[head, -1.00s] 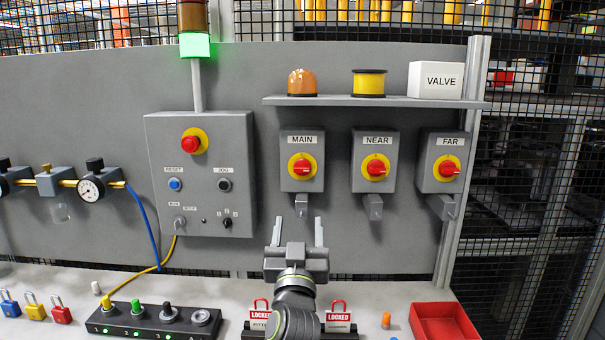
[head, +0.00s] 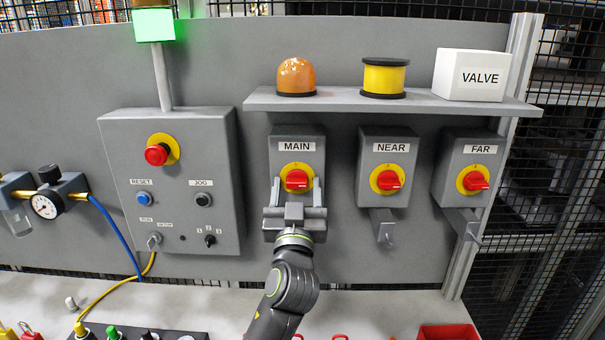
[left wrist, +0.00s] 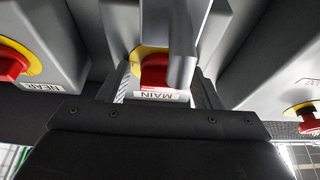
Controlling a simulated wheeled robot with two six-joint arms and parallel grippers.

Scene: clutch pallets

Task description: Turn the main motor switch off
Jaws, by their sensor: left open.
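The MAIN switch box (head: 284,145) hangs on the grey panel below the shelf. Its red rotary knob (head: 297,180) sits on a yellow round plate, its bar lying roughly level. My left gripper (head: 297,186) is open in front of the box, with one finger on each side of the knob. Contact with the knob cannot be told. In the left wrist view the red knob (left wrist: 155,76) appears upside down above the MAIN label, between the fingers (left wrist: 163,92). A grey hasp (left wrist: 184,45) partly covers it there. My right gripper is not in view.
The NEAR (head: 388,180) and FAR (head: 476,181) switches hang to the right. The shelf (head: 390,104) above holds an orange dome, a yellow spool and a VALVE box. A control box (head: 170,185) with a red emergency button stands left. A green lamp (head: 153,25) glows.

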